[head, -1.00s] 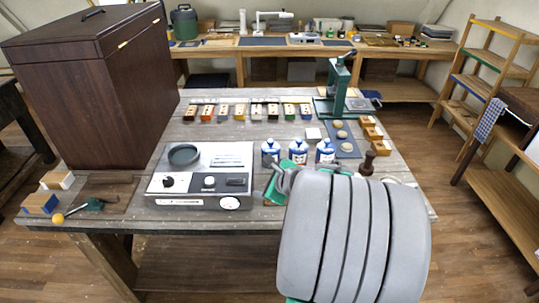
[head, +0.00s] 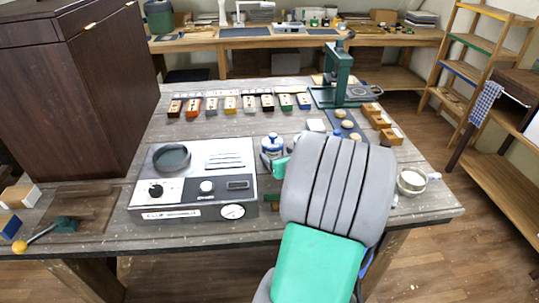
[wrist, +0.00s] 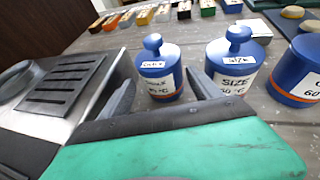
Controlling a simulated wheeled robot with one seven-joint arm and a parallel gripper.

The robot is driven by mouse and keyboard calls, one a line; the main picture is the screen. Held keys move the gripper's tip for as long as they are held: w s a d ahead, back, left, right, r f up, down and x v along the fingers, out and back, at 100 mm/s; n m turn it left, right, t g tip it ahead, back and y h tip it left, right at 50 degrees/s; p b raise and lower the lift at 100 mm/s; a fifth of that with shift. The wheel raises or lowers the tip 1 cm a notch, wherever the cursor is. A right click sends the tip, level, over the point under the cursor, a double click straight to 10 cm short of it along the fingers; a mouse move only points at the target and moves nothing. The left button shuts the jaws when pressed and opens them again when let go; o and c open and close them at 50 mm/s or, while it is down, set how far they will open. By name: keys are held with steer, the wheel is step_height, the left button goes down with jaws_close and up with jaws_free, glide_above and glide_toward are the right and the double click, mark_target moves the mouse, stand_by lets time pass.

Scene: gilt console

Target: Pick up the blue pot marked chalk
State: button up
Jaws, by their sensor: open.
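Blue pots with knobbed lids and white labels stand in a row on the bench. The left pot (wrist: 159,70) is upright between and just beyond my gripper's fingers in the wrist view; its small label is too blurred to read for sure. It also shows in the head view (head: 272,146), partly beside my arm. The middle pot (wrist: 236,58) is labelled SIZE. A third pot (wrist: 297,72) is cut off at the right edge, its label only partly visible. My gripper (wrist: 160,88) is open and empty, one dark finger on each side of the left pot.
A grey control unit with a dial (head: 193,180) stands close left of the pots. Behind are a row of small colour-marked blocks (head: 230,104) and a green press (head: 337,75). A metal cup (head: 411,181) stands right of my arm. A dark cabinet (head: 75,100) fills the left.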

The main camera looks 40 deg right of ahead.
steer(key=x, duration=0.5)
steer(key=shift+d+f+p, duration=0.1)
steer(key=shift+p, duration=0.2)
steer(key=shift+c, duration=0.5)
jaws_close()
